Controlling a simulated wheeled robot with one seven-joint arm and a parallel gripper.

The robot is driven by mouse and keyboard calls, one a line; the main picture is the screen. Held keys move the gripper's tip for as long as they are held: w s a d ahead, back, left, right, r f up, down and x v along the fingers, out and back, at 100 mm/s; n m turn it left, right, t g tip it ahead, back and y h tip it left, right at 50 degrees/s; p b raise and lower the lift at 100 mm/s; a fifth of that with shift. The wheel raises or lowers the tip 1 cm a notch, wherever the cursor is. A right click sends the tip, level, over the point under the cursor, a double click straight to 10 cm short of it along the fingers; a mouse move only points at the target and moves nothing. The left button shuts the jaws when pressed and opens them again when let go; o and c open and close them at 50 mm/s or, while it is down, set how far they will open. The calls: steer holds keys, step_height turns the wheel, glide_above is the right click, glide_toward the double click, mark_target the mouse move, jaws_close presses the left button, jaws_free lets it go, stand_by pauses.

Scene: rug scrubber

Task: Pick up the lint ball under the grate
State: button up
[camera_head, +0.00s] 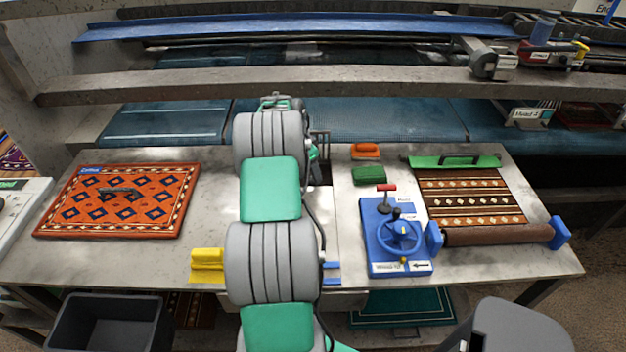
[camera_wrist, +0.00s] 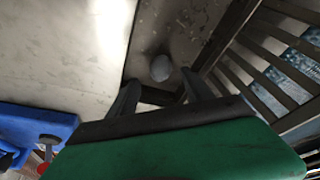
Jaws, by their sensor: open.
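The lint ball (camera_wrist: 160,68), a small pale grey round lump, lies on a stained grey surface in the wrist view. The slatted dark grate (camera_wrist: 275,65) is to its right, and no bars cross over the ball. My gripper (camera_wrist: 160,92) is open, with one dark fingertip on each side of the ball's near edge. Nothing is seen held, and I cannot tell whether the fingers touch the ball. In the head view, part of the grate (camera_head: 321,143) stands up behind my arm; my arm hides the ball and the fingers.
A pale table edge borders the recess on the left in the wrist view. In the head view, a blue crank unit (camera_head: 383,247) and a brown patterned rug (camera_head: 470,197) lie right of my arm. A red rug (camera_head: 118,203) lies left. A metal beam (camera_head: 200,84) crosses behind.

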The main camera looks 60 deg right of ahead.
mark_target(312, 178)
steer(key=p+x, duration=0.1)
steer(key=x, duration=0.3)
steer(key=shift+w+f, duration=0.2)
steer(key=shift+a, duration=0.1)
steer(key=shift+c, duration=0.3)
jaws_close()
